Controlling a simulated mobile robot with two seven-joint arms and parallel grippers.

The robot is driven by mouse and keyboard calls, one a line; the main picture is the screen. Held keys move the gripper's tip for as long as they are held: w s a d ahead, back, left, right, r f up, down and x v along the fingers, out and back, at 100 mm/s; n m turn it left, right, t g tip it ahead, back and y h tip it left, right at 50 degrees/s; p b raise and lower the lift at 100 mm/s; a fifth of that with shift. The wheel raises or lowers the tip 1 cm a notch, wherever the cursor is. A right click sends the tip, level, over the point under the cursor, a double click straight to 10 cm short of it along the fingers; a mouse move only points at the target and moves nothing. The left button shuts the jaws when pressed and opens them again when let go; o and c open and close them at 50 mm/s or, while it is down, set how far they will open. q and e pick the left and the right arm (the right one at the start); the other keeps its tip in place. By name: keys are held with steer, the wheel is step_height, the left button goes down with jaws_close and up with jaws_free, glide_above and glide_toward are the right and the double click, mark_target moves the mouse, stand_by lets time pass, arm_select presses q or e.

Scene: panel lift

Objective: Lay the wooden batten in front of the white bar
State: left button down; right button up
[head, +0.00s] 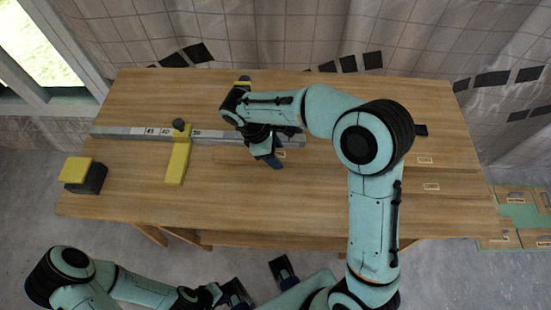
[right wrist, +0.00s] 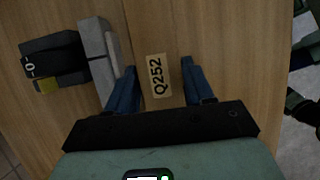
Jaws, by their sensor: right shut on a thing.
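The white bar (head: 218,137), a long pale grey bar with number marks, lies left to right across the table. My right gripper (head: 272,158) is low at the table, by the bar's right part. It is shut on the wooden batten, whose Q252 label (right wrist: 158,75) shows between the blue fingers (right wrist: 160,88) in the right wrist view. The batten's wood matches the tabletop, so its ends are hard to make out in the head view. My left gripper (head: 259,281) is off the table's front edge, fingers apart and empty.
A yellow stop (head: 177,163) with a dark knob crosses the bar. A black block with a yellow top (head: 76,171) stands at the table's left. Labelled wooden pieces (head: 431,187) lie at the right. The table's (head: 230,213) front middle is clear.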

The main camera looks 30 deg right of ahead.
steer(key=shift+f, duration=1.8)
steer(key=shift+f, duration=0.1)
steer(key=o, duration=1.2)
steer(key=shift+r, duration=0.2)
steer(key=p+v, duration=0.1)
steer(key=v, duration=1.1)
steer(key=shift+w+f+p, duration=0.1)
steer(key=shift+p, duration=0.2)
